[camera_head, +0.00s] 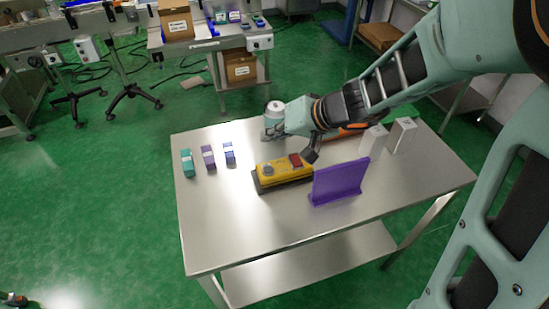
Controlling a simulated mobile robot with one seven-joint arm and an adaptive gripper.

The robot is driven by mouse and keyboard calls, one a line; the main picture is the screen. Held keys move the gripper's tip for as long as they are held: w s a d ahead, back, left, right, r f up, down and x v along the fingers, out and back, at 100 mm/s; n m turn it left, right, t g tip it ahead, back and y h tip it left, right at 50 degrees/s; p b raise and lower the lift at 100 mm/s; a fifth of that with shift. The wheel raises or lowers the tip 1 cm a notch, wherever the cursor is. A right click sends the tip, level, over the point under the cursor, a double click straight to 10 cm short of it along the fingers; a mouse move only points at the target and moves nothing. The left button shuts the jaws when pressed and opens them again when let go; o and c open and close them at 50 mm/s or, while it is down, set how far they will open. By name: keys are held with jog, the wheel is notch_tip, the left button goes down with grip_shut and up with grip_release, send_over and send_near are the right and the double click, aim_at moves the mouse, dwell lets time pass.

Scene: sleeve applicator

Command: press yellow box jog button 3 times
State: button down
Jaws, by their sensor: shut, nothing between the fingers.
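The yellow box (283,172) lies on a dark base on the metal table, left of the purple upright panel. It has a grey round knob (267,170) at its left end and a red part (295,160) near its right end. No label on it can be read. My arm reaches in from the upper right. My gripper (309,157) appears small and dark, pointing down just right of the red part. It looks shut and empty. Whether it touches the box cannot be told from this angle.
The purple panel (339,182) stands close in front of my gripper. Teal (186,163), purple (208,157) and blue (229,153) small boxes stand at the table's left. Two pale blocks (402,135) stand at the right. The front left of the metal table (225,225) is clear.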

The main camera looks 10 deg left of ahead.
jog(key=b, duration=0.5)
send_over(271, 169)
notch_tip(271, 169, down, 7)
jog(key=shift+f, duration=0.15)
jog(key=shift+f+b, duration=0.8)
jog(key=shift+b, duration=0.4)
jog(key=shift+s+f+b, duration=0.1)
jog(key=shift+f+b, duration=0.75)
jog(key=shift+b, duration=0.7)
dwell(0.9)
jog(key=shift+r, duration=0.1)
jog(key=shift+r+p, duration=0.4)
jog(key=shift+r, duration=0.4)
jog(key=shift+r+p, duration=1.45)
jog(key=shift+r, duration=1.05)
